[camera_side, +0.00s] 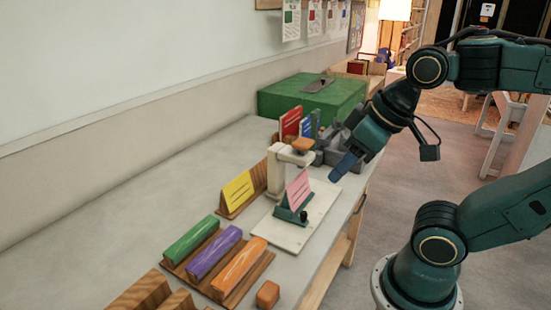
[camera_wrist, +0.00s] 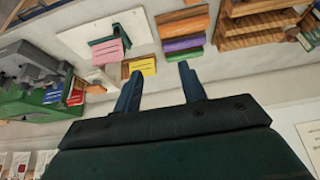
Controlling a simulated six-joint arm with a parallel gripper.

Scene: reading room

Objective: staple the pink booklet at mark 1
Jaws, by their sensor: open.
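The pink booklet (camera_side: 299,190) stands tilted in a dark green holder (camera_side: 290,213) on a white base plate (camera_side: 318,214). A cream stapler-like post with an orange-brown top (camera_side: 302,144) rises just behind it on the plate. In the wrist view the pink booklet (camera_wrist: 110,51) lies up and left of my fingers. My gripper (camera_side: 345,166) is open and empty, in the air behind and right of the booklet, apart from it. In the wrist view both blue fingers of my gripper (camera_wrist: 161,85) stand wide apart. I cannot make out mark 1.
A yellow booklet (camera_side: 237,188) stands in a wooden holder left of the stapler. Red (camera_side: 291,122) and blue (camera_side: 307,126) booklets, grey equipment (camera_side: 335,142) and a green box (camera_side: 311,96) are behind. A wooden rack (camera_side: 229,292) holds green, purple and orange bars in front.

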